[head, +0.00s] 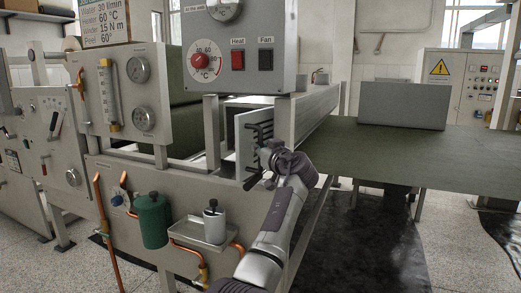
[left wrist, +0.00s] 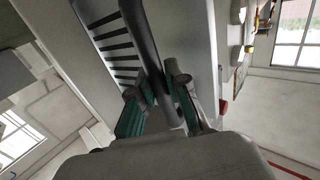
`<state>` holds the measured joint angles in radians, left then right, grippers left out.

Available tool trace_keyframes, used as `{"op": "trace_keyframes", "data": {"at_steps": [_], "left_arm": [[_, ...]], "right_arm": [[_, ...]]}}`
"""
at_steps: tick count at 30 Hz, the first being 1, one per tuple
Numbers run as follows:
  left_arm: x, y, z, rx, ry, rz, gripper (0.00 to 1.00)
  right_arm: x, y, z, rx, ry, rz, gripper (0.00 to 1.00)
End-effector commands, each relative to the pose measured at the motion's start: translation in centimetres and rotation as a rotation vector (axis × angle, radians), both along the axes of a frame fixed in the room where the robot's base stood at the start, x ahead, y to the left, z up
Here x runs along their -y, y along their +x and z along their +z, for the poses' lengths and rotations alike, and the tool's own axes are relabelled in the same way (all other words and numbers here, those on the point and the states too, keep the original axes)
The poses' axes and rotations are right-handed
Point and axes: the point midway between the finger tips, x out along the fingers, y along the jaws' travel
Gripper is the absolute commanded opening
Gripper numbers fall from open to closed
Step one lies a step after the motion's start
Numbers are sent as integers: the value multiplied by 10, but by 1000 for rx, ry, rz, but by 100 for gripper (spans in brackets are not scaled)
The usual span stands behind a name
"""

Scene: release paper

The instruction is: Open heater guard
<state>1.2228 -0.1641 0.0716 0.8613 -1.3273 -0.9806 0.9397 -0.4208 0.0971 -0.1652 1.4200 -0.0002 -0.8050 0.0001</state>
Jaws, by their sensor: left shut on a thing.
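The heater guard (head: 244,150) is a pale panel with black slots, below the control box in the head view. It stands at an angle to the long pale housing beside it; how far open it is is hard to tell. In the left wrist view the slotted guard (left wrist: 91,14) fills the upper middle. My left gripper (head: 264,170) is at the guard's front. In the left wrist view my left gripper (left wrist: 163,95) has its green-padded fingers either side of the dark bar handle (left wrist: 143,35), shut on it. My right gripper is not in view.
The control box (head: 240,50) with a dial and two switches hangs above the guard. A green canister (head: 152,222) and a small tray (head: 203,235) jut from the panel below. The green belt table (head: 410,155) extends right, with a grey block (head: 405,107) on it.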

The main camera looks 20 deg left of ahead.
Motion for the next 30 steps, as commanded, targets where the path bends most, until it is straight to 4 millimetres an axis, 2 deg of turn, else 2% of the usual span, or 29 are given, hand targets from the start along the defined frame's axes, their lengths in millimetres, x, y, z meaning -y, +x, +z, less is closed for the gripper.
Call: {"op": "trace_keyframes", "data": {"at_steps": [2, 3, 7, 8, 20, 23, 30], "left_arm": [[-1, 0, -3, -6, 1, 4, 0], [-1, 0, -3, -6, 1, 4, 16], [-1, 0, -2, -5, 1, 3, 38], [-1, 0, -2, -4, 1, 3, 41], [6, -5, -1, 0, 0, -1, 41], [16, -15, -2, 1, -1, 0, 41], [55, -50, -2, -1, -1, -2, 41]], "right_arm": [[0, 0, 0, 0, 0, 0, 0], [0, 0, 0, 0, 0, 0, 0], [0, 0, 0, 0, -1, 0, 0], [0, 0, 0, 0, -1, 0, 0], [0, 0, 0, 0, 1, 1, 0], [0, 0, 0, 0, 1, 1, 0], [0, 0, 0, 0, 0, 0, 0]]}}
